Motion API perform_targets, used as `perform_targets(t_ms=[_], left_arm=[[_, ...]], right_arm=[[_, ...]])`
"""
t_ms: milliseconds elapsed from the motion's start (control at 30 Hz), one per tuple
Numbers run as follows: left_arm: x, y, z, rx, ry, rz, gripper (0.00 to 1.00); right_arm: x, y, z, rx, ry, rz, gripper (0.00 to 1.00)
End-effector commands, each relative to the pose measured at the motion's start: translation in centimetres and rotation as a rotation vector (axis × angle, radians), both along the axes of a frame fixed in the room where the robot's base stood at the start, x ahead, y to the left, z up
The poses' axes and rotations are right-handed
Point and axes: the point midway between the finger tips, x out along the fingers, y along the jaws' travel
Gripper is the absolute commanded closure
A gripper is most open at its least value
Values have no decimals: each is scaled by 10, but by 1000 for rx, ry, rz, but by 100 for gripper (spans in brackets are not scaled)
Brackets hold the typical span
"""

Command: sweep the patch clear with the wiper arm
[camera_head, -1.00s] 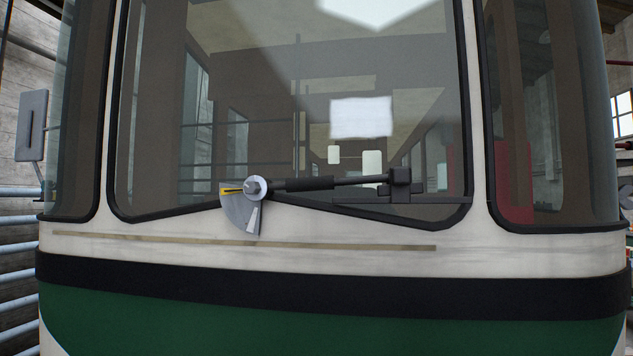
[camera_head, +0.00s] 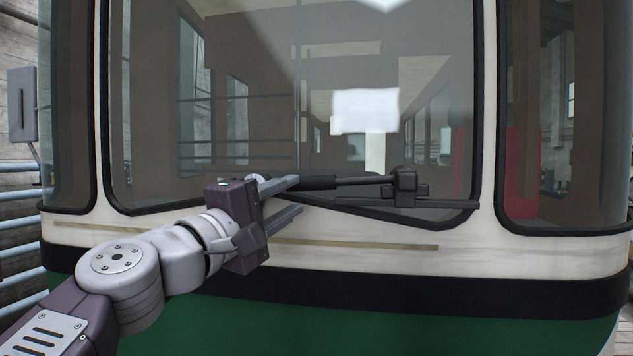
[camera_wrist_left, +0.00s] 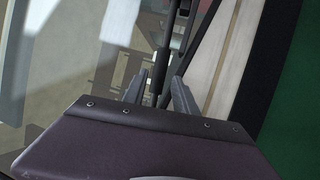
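The quadrant plate at the pivot is hidden behind my gripper. My right gripper is not in view.
The tram's windscreen (camera_head: 240,130) has a black rubber frame. Below it is a cream panel with a thin tan strip (camera_head: 390,244), then a black band and green bodywork. The glass above the wiper is clear of obstacles.

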Motion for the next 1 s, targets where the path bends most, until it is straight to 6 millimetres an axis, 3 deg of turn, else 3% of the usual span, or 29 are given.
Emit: perform_targets(t_ms=[433,800,933,1000], left_arm=[[65,-43,18,3,4,0,66],[74,-48,17,4,2,1,66],[74,-48,17,4,2,1,99],[74,-48,17,4,2,1,100]], right_arm=[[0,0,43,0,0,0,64],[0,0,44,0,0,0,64],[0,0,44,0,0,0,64],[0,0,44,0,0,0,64]])
